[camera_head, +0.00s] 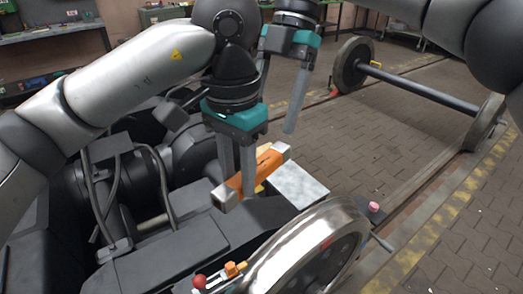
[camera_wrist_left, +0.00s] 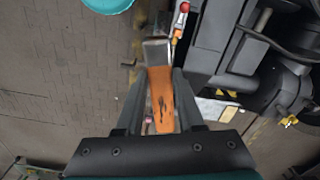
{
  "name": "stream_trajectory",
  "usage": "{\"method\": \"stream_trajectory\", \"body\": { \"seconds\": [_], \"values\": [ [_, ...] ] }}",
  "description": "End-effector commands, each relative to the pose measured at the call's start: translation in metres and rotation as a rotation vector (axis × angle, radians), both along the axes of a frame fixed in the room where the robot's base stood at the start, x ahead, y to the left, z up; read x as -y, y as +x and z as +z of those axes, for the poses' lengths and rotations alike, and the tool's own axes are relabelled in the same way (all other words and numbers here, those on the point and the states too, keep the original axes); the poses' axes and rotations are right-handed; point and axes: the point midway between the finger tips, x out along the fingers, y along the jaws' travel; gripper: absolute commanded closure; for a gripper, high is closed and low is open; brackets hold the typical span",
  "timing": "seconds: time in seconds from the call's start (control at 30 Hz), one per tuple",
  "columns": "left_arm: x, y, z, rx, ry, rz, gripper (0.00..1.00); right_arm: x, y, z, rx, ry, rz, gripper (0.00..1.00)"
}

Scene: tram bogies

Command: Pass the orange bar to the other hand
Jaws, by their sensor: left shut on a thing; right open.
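The orange bar (camera_head: 262,166) has silver-grey square ends and is held slanting above the dark bogie frame. My left gripper (camera_head: 238,170), the lower one, is shut on the bar, its fingers reaching down around it. In the left wrist view the orange bar (camera_wrist_left: 163,103) lies between the two fingers of the left gripper (camera_wrist_left: 160,90), one grey end pointing up the picture. My right gripper (camera_head: 280,90) is open and empty, above and to the right of the bar, its fingers apart and not touching it.
A pale plate (camera_head: 298,184) lies on the bogie beside the bar. A shiny wheel (camera_head: 290,238) stands in front, with a red knob (camera_head: 199,282) and an orange block (camera_head: 232,269) near it. A loose wheelset (camera_head: 420,88) stands on the paved floor at right. Workbenches line the back.

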Motion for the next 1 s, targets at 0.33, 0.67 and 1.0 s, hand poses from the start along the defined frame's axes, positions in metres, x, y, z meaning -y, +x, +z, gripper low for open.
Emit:
{"method": "stream_trajectory", "body": {
  "seconds": [0.33,0.67,1.0],
  "values": [
    [0.0,0.0,0.0,0.001,-0.001,0.0,1.0,-0.012,-0.018,-0.052,-0.003,0.001,0.002,0.28],
    [0.0,0.0,0.0,0.001,-0.001,0.0,1.0,-0.019,-0.027,-0.077,-0.002,0.003,0.001,0.28],
    [0.0,0.0,0.0,0.001,-0.001,0.0,1.0,-0.019,-0.027,-0.078,-0.001,0.002,0.0,0.35]
  ]
}}
